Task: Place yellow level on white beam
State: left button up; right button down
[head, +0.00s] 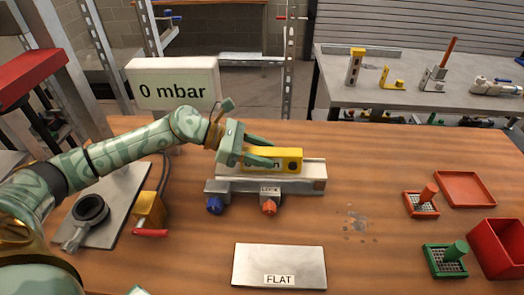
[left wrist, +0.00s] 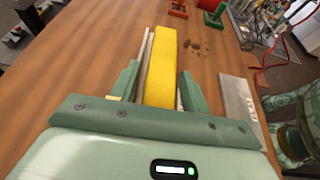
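The yellow level (head: 290,155) lies lengthwise along the top of the white beam (head: 315,170) and appears to rest on it. My left gripper (head: 262,151) is at the level's left end, one finger on the far side and one on the near side. In the left wrist view the level (left wrist: 161,65) lies between the two fingers of my left gripper (left wrist: 158,75), with narrow gaps beside it, so the gripper looks open around it. A strip of the white beam (left wrist: 145,60) shows beside the level. My right gripper is not in view.
Blue (head: 215,205) and orange (head: 269,207) knobs stick out below the beam. A metal plate marked FLAT (head: 279,262) lies in front. A "0 mbar" display (head: 173,84) stands behind. Red and green stamps, an orange tray (head: 465,188) and a red bin (head: 500,248) are at right.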

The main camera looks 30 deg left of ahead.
pick_arm(q)
jog(key=shift+r, duration=0.2)
jog(key=v, duration=1.2)
jog(key=shift+p, duration=0.35)
jog(key=shift+f, duration=0.15)
dwell(0.6)
